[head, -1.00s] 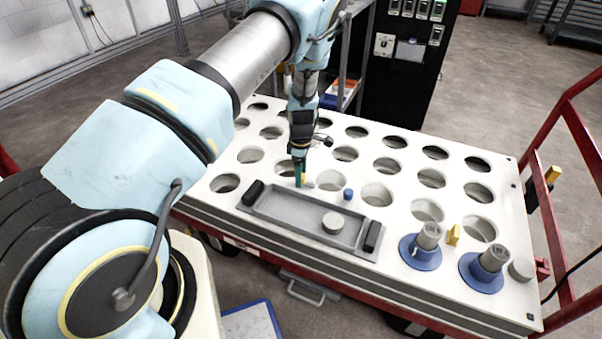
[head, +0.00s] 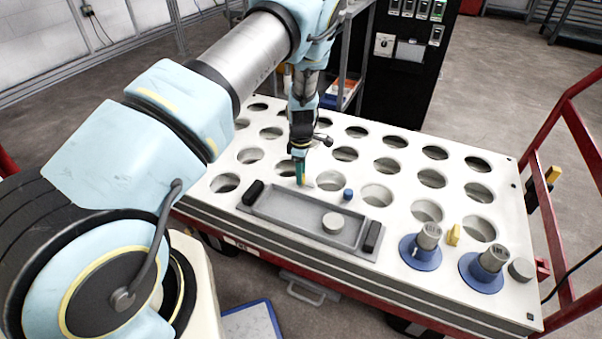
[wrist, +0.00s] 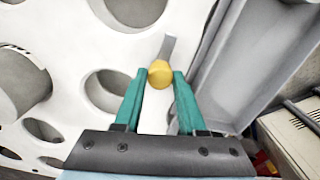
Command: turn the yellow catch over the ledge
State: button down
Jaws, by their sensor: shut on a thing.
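My gripper (wrist: 159,80) points down with its two teal fingers close on either side of a round yellow catch (wrist: 160,73). The catch sits between the fingertips and both appear to touch it. A narrow grey strip (wrist: 169,46) runs from the catch away from the gripper; I cannot tell if it is the ledge or part of the catch. In the head view my gripper (head: 301,181) stands at the far side of a grey tray, and the fingers hide most of the catch.
A small blue knob (head: 348,194) stands right of my gripper. Two blue-flanged posts (head: 420,250) and a second yellow piece (head: 453,236) are at the right. Round holes cover the white table top (head: 400,210).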

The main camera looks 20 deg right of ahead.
jog(key=m, duration=0.4)
jog(key=shift+m+b, duration=0.35)
jog(key=shift+m, duration=0.05)
jog(key=m, duration=0.4)
jog(key=shift+m, duration=0.3)
jog(key=m+b, duration=0.1)
jog(key=m, duration=0.3)
jog(key=shift+m, duration=2.3)
jog(key=c, duration=0.5)
grip_release()
